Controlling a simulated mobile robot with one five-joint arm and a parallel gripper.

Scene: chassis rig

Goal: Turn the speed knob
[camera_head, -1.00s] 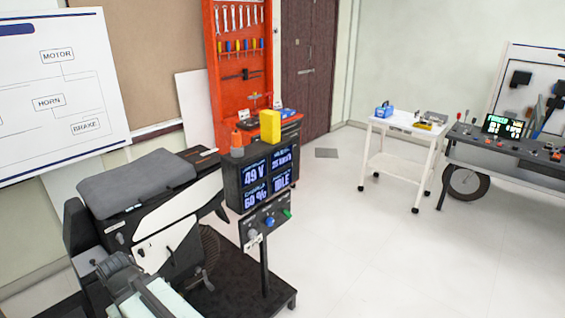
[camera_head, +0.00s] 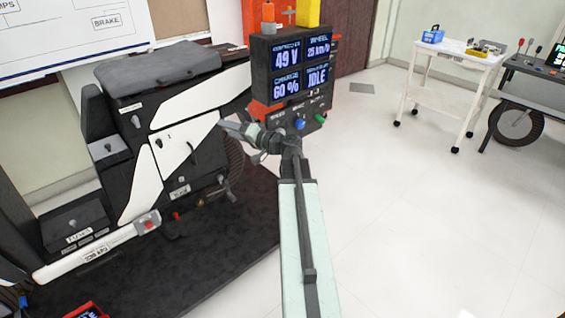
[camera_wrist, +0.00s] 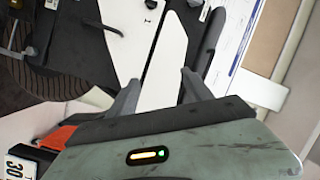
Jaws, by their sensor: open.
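A small control panel (camera_head: 312,105) hangs below the display box in the head view. A blue knob (camera_head: 299,123) and a green knob (camera_head: 320,117) show on it. Its left part, where a grey knob sat earlier, is behind my gripper and wrist, so I cannot see the speed knob clearly. My gripper (camera_head: 229,127) is in front of the panel's left side and points left toward the scooter-like chassis. In the wrist view my gripper (camera_wrist: 160,90) is open. No knob shows between its fingers, only the chassis's white panels behind them.
The display box (camera_head: 290,65) reads 49 V, 25 km/h, 60 % and IDLE. The chassis (camera_head: 175,130) stands on a dark mat (camera_head: 190,260) at left. A white cart (camera_head: 455,70) and a workbench (camera_head: 540,75) stand at back right. The floor on the right is clear.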

